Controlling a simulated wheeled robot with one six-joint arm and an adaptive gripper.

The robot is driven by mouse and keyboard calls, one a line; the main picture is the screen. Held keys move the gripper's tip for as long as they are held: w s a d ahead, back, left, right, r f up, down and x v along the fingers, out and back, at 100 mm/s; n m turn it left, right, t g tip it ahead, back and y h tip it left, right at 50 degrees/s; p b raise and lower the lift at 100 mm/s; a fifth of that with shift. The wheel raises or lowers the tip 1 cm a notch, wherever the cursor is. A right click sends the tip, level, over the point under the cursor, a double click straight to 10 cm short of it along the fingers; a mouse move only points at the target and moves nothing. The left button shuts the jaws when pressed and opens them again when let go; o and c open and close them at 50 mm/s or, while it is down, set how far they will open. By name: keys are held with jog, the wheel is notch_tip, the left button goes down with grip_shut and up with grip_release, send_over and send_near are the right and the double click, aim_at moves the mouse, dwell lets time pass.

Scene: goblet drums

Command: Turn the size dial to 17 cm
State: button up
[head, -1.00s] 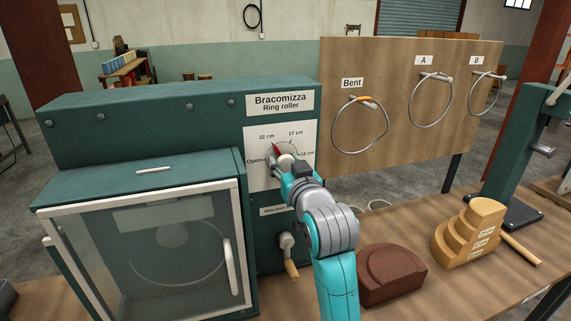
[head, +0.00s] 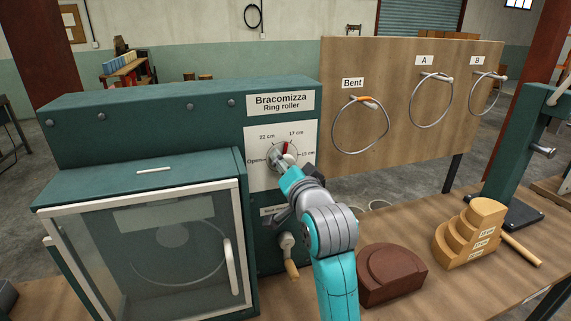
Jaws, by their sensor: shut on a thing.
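The size dial (head: 289,154) is on a white panel (head: 258,178) on the front of the green ring roller (head: 180,105). Its printed marks read Open, 22 cm, 17 cm and 15 cm. The dial's red pointer (head: 285,147) points up and slightly right, toward the 17 cm mark (head: 296,133). My gripper (head: 280,162) reaches the dial from the lower right and is shut on it. The gripper's fingers and wrist hide the lower part of the dial.
A crank handle (head: 290,262) sticks out below the panel. Left is a glazed door (head: 150,255) with a ring behind it. Brown block (head: 393,276) and stepped wooden forms (head: 470,236) stand on the bench at right. Rings hang on the board (head: 400,70).

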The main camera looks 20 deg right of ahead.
jog(key=shift+m, duration=1.5)
jog(key=o, duration=1.2)
jog(key=shift+c, duration=0.2)
jog(key=s, duration=1.2)
